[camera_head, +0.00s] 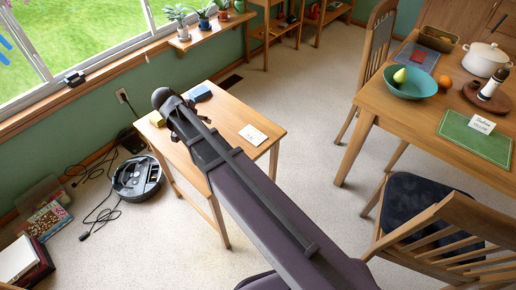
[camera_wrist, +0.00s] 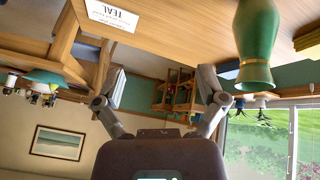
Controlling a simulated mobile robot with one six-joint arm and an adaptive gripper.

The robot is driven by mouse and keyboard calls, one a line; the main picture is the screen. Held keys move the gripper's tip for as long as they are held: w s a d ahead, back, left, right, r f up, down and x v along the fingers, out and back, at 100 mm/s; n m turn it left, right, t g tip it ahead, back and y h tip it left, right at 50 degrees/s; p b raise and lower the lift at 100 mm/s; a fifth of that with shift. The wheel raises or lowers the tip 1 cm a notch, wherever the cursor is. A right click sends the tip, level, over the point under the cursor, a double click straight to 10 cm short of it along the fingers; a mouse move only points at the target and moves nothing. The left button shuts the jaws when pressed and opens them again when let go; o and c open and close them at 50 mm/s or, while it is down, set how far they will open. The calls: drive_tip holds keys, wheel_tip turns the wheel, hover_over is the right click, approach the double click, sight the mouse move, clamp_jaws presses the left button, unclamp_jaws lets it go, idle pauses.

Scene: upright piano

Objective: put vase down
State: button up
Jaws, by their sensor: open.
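The teal-green vase (camera_wrist: 255,45) with a yellow band near its mouth shows in the wrist view, at the upper right. This view is upside down; the vase appears upright on the small wooden table (camera_wrist: 185,20), though its base is cut off by the frame edge. My gripper (camera_wrist: 160,75) is open, its fingers spread with nothing between them. The vase is beside the right finger in the picture, apart from it. A white card reading TEAL (camera_wrist: 112,15) lies on the tabletop; it also shows in the head view (camera_head: 253,134). In the head view I cannot make out the vase.
A blue block (camera_head: 200,93) lies at the small table's back. A robot vacuum (camera_head: 137,178) and cables lie on the floor left of it. A dining table (camera_head: 400,115) with a teal bowl (camera_head: 412,86) and chairs stand at right. Carpet between the tables is clear.

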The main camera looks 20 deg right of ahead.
drive_tip(key=s+d+f+n+g+y, duration=0.2)
drive_tip(key=s+d+n+y, duration=0.3)
drive_tip(key=s+d, duration=1.1)
drive_tip(key=shift+d+f+n+g, duration=0.4)
drive_tip(key=shift+d+n+g, duration=0.25)
drive_tip(key=shift+n, duration=0.25)
drive_tip(key=shift+s+a, duration=0.1)
drive_tip(key=c, duration=0.5)
drive_tip(key=shift+o, duration=0.2)
drive_tip(key=shift+a, duration=0.1)
